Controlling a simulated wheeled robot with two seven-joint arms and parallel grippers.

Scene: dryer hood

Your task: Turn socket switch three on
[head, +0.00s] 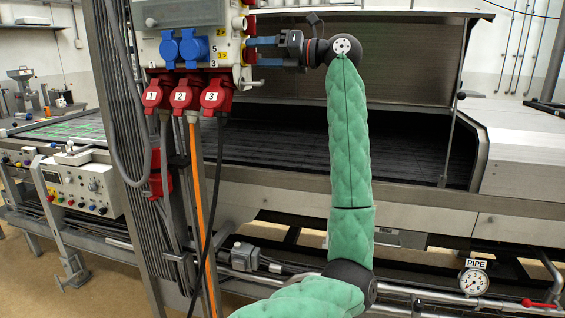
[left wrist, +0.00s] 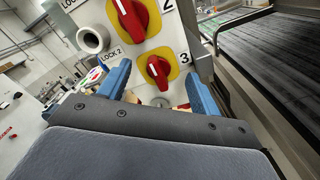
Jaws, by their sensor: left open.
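Switch three (left wrist: 158,70) is a red rotary knob on a yellow plate, beside the label 3, on the side of the socket box (head: 205,50). Its handle is tilted, with a white mark at its upper left. My left gripper (head: 254,52) is open at the right side of the box. In the left wrist view its two blue fingers (left wrist: 160,85) stand left and right of switch three, with the knob seen between and beyond them. Contact cannot be told. In the head view the knob is mostly hidden at the box's edge. My right gripper is not in view.
Switch two (left wrist: 132,18), a similar red knob, sits just above switch three. A grey round lock (left wrist: 93,38) is to its left. Red plugs (head: 184,95) with hanging cables and blue sockets (head: 185,48) are on the box front. The dryer hood (head: 390,55) stands behind my arm.

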